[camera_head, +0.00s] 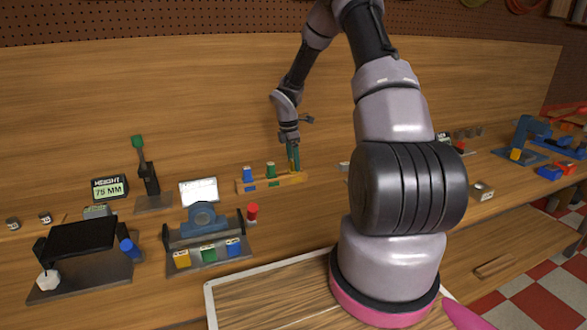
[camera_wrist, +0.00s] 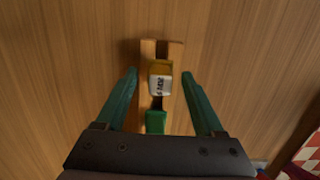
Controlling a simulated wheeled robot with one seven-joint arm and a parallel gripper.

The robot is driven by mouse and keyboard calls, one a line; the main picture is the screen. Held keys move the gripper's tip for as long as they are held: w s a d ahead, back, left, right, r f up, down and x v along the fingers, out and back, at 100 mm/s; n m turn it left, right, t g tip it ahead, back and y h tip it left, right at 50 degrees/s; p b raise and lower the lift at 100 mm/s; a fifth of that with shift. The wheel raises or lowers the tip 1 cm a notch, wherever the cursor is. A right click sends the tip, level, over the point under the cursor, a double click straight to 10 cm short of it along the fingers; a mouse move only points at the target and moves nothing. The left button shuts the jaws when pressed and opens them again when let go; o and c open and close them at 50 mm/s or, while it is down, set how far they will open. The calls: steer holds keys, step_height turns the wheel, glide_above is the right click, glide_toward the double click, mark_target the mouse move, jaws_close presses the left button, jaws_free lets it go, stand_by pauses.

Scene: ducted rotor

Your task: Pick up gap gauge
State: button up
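A small wooden rack (camera_head: 256,185) on the bench holds coloured gauges in a row; it also shows in the wrist view (camera_wrist: 147,51). A yellow gauge (camera_wrist: 160,69) with a white, printed label stands in it; the print is too small to read surely. A green gauge (camera_wrist: 155,122) is beside it, and a blue gauge (camera_head: 248,173) is at the rack's left end. My gripper (camera_head: 293,158) points down over the rack's right end. In the wrist view my gripper (camera_wrist: 160,78) is open, its two green fingers on either side of the yellow gauge, apart from it.
A fixture with yellow, green and blue blocks (camera_head: 208,254) stands in front left. A red-topped piece (camera_head: 252,212) is near it. A height display (camera_head: 109,188) and a stand (camera_head: 149,182) are further left. Bench around the rack is mostly clear.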

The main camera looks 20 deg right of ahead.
jaws_close()
